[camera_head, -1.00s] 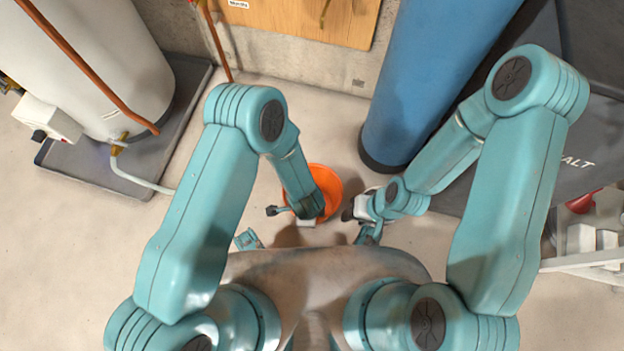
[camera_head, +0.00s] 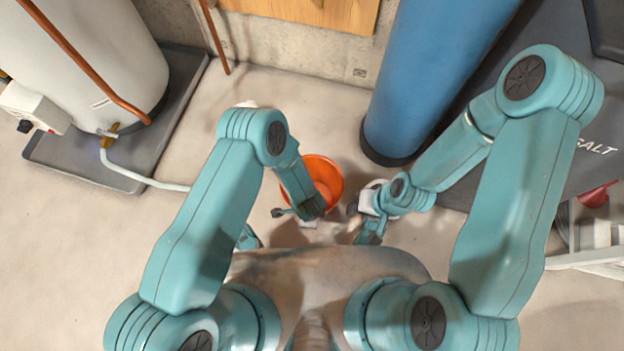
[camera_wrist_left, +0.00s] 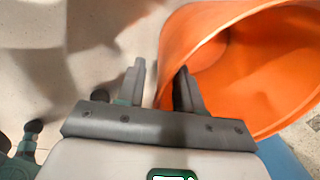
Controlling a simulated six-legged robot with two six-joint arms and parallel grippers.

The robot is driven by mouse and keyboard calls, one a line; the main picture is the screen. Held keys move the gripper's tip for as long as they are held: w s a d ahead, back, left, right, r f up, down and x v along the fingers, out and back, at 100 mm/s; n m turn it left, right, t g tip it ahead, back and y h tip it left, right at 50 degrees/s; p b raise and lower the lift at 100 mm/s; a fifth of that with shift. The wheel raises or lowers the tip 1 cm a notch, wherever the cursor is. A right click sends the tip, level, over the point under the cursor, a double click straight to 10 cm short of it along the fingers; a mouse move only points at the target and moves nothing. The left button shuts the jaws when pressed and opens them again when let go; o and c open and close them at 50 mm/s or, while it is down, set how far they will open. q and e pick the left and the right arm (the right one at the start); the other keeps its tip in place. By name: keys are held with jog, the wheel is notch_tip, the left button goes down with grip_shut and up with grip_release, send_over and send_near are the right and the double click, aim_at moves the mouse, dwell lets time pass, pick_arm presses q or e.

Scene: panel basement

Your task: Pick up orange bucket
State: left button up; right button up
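The orange bucket (camera_head: 325,172) stands on the floor in front of me, partly covered by my left arm in the head view. In the left wrist view the bucket (camera_wrist_left: 245,62) fills the upper right, with its open mouth facing the camera. My left gripper (camera_wrist_left: 158,80) is open. One finger is outside the bucket's near edge and the other overlaps the rim, with the edge of the wall between them. I cannot tell whether they touch it. My right gripper (camera_head: 353,210) is beside the bucket's lower right; its fingers are too small to read.
A blue cylindrical tank (camera_head: 425,80) stands close behind the bucket on the right. A dark salt bin (camera_head: 560,150) is farther right. A white tank (camera_head: 85,60) sits in a grey tray (camera_head: 70,165) at the left, with a pale hose. Floor between is clear.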

pick_arm(q)
jog(key=shift+r, duration=0.1)
grip_shut()
dwell(1.2)
